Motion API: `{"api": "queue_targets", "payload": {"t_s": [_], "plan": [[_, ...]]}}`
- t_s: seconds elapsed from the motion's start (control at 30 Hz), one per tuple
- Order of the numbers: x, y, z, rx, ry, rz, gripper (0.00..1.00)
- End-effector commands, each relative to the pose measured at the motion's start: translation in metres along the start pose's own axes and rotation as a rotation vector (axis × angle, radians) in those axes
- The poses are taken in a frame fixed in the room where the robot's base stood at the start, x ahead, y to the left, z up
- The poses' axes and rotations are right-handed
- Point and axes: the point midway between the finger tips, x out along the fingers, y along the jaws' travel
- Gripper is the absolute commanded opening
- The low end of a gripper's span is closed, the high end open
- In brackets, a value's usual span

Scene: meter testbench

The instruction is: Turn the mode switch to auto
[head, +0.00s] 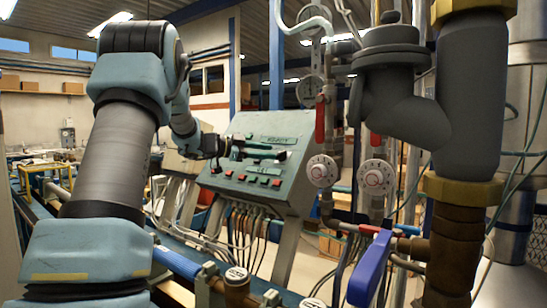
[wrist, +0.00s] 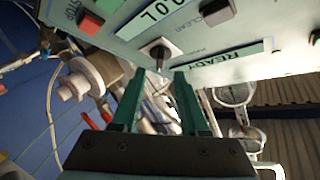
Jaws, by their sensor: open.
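The mode switch is probably the small black knob (wrist: 159,56) on a white square plate in the wrist view. The view is turned, so the panel labels look upside down. I cannot read the knob's setting. My gripper (wrist: 158,74) has two green fingers, spread apart with nothing between them. Their tips point at the knob, which shows just beyond the gap; I cannot tell whether they touch it.
Red buttons (wrist: 91,22) and label plates such as READY (wrist: 226,62) surround the knob. Right of the panel stand valves with white round dials (head: 322,171), gauges and a thick pipe with a blue lever (head: 370,268). Cables (head: 250,222) hang below the panel.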

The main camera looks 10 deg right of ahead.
Motion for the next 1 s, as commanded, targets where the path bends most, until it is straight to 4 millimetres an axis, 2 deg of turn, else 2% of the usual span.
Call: {"api": "queue_targets", "payload": {"t_s": [0.03,0.2,0.4,0.57,1.0], "plan": [[-0.012,0.001,0.004,0.002,-0.003,-0.003,0.44],[-0.045,0.002,0.004,0.001,-0.003,-0.003,0.44],[-0.069,0.001,0.002,0.0,-0.002,-0.001,0.44],[-0.075,0.001,0.001,-0.001,-0.001,0.0,0.44],[-0.075,0.0,0.001,-0.001,-0.002,0.0,0.44]]}}
